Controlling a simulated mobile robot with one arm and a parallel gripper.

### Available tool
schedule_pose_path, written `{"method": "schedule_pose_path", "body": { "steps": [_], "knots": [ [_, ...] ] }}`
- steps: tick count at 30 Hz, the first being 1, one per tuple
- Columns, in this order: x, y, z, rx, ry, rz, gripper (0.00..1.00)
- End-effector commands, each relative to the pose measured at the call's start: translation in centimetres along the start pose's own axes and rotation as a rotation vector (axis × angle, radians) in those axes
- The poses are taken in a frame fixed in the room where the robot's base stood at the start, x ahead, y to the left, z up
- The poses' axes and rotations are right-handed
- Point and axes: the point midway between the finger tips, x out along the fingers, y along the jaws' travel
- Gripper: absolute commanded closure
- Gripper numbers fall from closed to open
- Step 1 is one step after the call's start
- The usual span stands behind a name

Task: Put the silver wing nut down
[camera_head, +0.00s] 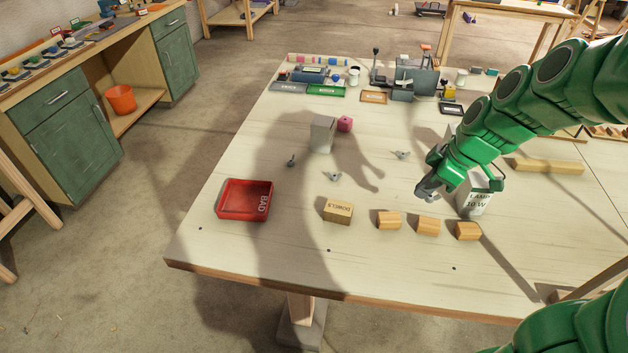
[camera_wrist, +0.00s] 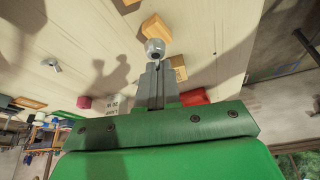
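My gripper (camera_head: 428,193) is above the right part of the pale table, near a white lamp box. In the wrist view its fingers (camera_wrist: 155,72) are close together, with a small rounded silver piece, the silver wing nut (camera_wrist: 155,47), at their tips. Its wings are hidden or unclear. In the head view I cannot make the held piece out clearly. Two other light grey wing nuts lie on the table, one near the middle (camera_head: 332,176) and one further back (camera_head: 400,154). A darker small piece of hardware (camera_head: 291,160) lies to their left.
A red BAD tray (camera_head: 230,213) stands at the left front. A DOWELS block (camera_head: 338,212) and wooden blocks (camera_head: 428,225) line the front. The lamp box (camera_head: 474,202) is beside my gripper. Labelled trays (camera_head: 326,91) are behind.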

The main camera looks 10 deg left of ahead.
Motion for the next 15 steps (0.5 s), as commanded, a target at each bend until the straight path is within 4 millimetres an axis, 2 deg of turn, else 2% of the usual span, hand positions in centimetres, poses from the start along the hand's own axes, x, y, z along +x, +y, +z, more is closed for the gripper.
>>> {"method": "schedule_pose_path", "body": {
  "steps": [7, 15],
  "knots": [
    [0.6, -0.1, -1.4, -0.026, 0.000, -0.012, 1.00],
    [2.6, -0.7, -6.5, -0.116, 0.000, -0.051, 1.00]
  ]
}}
